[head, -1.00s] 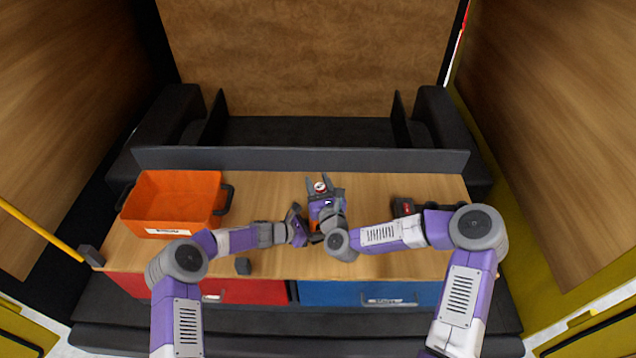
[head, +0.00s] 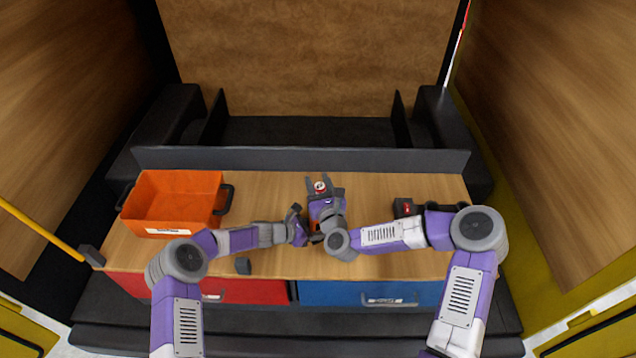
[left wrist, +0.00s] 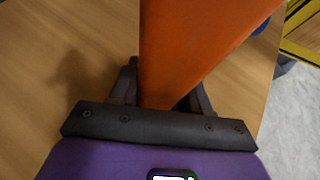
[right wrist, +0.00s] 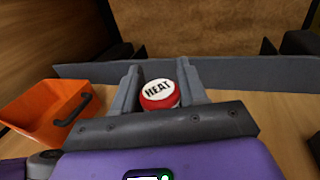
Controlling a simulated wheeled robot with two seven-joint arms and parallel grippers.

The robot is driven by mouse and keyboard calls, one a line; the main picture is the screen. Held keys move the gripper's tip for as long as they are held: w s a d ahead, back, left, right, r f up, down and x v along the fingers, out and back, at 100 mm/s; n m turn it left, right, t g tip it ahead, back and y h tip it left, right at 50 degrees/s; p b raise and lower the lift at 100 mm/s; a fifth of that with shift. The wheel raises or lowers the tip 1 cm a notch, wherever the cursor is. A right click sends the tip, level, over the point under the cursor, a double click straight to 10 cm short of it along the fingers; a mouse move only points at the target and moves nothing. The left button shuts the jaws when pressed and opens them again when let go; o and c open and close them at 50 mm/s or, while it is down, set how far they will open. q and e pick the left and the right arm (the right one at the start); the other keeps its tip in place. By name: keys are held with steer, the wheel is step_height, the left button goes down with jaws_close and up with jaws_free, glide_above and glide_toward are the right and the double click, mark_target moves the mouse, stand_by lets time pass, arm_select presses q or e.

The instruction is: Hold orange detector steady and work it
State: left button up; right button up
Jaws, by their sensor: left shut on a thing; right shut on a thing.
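The orange detector (left wrist: 195,50) shows as a long orange body in the left wrist view, between the fingers of my left gripper (left wrist: 163,85), which is shut on it. In the head view my left gripper (head: 303,225) is at the table's middle, and the detector is mostly hidden by my grippers. My right gripper (head: 322,183) is just beyond it, pointing away, shut on a round red thing with a white top marked HEAT (right wrist: 159,92). This HEAT piece (head: 320,187) also shows between the fingertips in the head view.
An orange bin (head: 150,190) with dark handles stands at the table's left. A dark device with a red mark (head: 404,207) lies at the right, partly behind my right arm. Bare wood (head: 400,185) lies at the back right.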

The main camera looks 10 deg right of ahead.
steer(key=shift+f, duration=0.8)
steer(key=shift+f, duration=0.3)
steer(key=shift+f, duration=0.55)
steer(key=o, duration=1.2)
steer(key=shift+o, duration=0.2)
steer(key=s+d, duration=0.1)
steer(key=s, duration=1.1)
steer(key=shift+d, duration=0.2)
arm_select(q)
steer(key=o, duration=0.9)
